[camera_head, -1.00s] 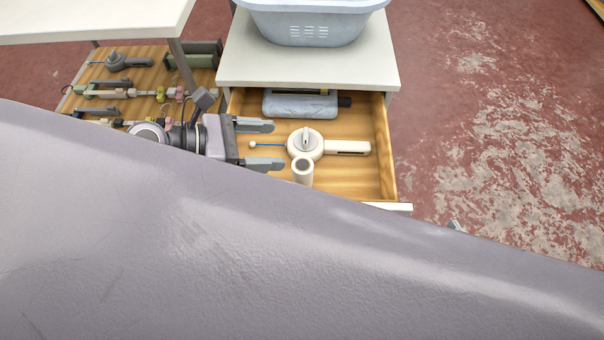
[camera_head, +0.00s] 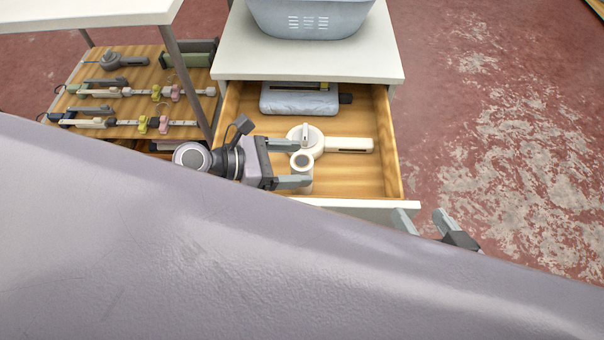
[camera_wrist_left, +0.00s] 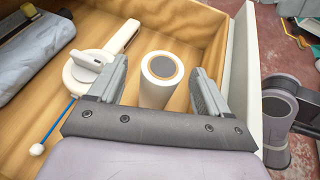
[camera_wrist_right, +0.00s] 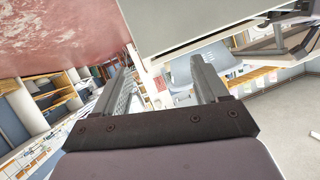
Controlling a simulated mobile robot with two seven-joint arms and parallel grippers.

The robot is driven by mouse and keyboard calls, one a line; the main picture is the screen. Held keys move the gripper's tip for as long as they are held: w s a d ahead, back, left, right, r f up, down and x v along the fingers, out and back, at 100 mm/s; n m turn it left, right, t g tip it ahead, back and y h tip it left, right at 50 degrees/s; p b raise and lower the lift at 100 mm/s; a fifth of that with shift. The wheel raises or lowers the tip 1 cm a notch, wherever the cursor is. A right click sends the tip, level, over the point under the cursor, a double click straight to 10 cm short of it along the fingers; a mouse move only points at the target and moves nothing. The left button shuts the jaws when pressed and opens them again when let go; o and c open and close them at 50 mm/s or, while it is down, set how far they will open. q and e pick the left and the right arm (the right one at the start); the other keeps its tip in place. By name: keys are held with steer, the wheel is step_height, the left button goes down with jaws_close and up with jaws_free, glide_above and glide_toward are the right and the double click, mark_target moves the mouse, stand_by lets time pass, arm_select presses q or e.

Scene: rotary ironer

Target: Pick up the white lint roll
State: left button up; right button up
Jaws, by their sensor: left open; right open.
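The white lint roll (camera_head: 302,166) stands upright in the open wooden drawer (camera_head: 355,178), near its front.
A white round-headed tool with a handle (camera_head: 345,144) lies just behind the roll. A grey-blue wrapped pack (camera_head: 298,100) lies at the drawer's back. A blue basket (camera_head: 308,22) sits on the white top. A shelf with tools (camera_head: 140,80) is at left.

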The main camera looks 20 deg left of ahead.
arm_select(q)
steer(key=shift+x, duration=1)
steer(key=c, duration=1)
steer(key=shift+a+r, duration=0.1)
steer(key=shift+c, duration=0.2)
